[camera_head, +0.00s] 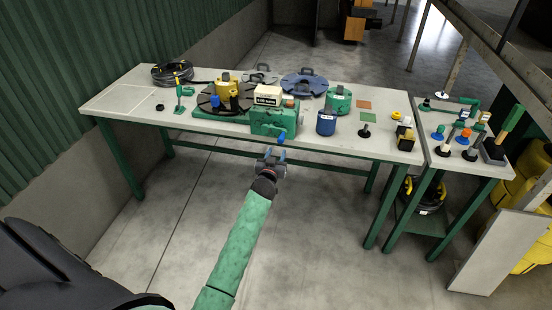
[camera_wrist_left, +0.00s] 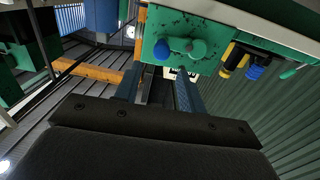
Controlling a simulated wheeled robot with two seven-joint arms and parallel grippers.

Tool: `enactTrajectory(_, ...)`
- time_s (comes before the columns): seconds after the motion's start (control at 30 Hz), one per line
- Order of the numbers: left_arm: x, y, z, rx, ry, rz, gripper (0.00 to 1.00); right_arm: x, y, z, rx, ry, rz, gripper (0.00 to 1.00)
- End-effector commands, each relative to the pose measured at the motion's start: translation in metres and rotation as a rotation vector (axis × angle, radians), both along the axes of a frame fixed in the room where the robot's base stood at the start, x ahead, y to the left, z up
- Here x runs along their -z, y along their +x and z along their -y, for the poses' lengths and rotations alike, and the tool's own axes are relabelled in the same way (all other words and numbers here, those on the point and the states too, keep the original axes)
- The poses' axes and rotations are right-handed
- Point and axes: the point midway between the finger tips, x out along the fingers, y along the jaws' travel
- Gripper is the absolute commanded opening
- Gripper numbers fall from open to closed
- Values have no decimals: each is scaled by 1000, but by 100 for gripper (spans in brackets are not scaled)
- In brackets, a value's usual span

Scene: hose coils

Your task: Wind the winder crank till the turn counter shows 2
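The green winder box (camera_head: 274,119) stands at the front edge of the long table. Its turn counter (camera_head: 267,96) is a pale plate on top and appears to read 0.00 turns. The crank (camera_head: 281,138) with a blue handle sticks out from the box's front. In the left wrist view the blue handle (camera_wrist_left: 160,49) faces me end-on. My left gripper (camera_head: 271,157) is in front of the table, just below and left of the crank, apart from it. In the left wrist view its blue fingers (camera_wrist_left: 158,90) are spread with nothing between them. My right gripper is in neither view.
A black hose coil (camera_head: 172,73) lies at the back left. The floor before the table is clear.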

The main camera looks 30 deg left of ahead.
Motion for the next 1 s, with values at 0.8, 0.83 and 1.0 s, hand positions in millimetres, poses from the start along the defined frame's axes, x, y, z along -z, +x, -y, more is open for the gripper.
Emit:
enactTrajectory(0.8, 0, 65, -16, 0, 2, 1, 40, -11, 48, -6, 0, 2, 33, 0)
enactTrajectory(0.83, 0, 67, -16, 0, 2, 0, 40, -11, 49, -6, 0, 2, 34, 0)
enactTrajectory(1.0, 0, 69, -17, -1, 0, 0, 40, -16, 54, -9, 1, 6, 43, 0)
